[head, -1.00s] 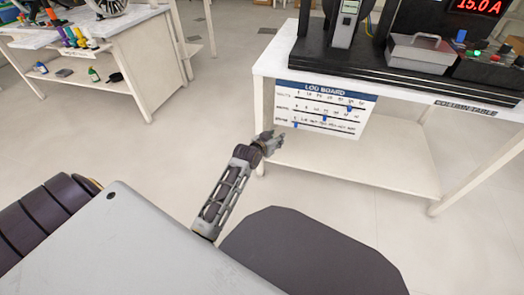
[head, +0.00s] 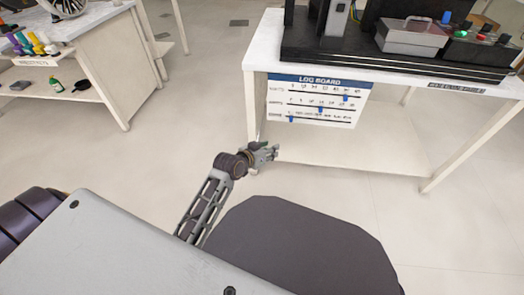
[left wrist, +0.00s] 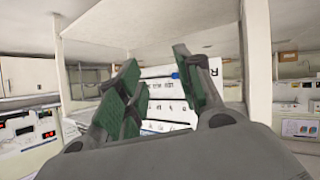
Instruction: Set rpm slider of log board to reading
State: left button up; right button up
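The white log board (head: 306,97) hangs on the front of the white table at its left end, under a dark blue header. It has three slider rows with blue knobs. The lowest row's knob (head: 291,118), apparently the rpm slider, sits at the row's left end; its label is too small to read surely. My left gripper (head: 268,152) is below and left of that knob, apart from the board in the picture. In the left wrist view its green-padded fingers (left wrist: 165,90) are spread and empty, with the board (left wrist: 158,72) behind and partly hidden by them. My right gripper is not in view.
The table (head: 264,55) carries a dark rig, a grey metal box (head: 410,38) and a panel of coloured buttons. Its leg (head: 252,105) stands close behind my left gripper. Another bench (head: 110,60) stands at the left. Open floor lies between them.

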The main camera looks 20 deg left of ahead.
pick_arm(q)
jog(key=shift+s+d+f, duration=0.15)
jog(key=shift+s, duration=0.35)
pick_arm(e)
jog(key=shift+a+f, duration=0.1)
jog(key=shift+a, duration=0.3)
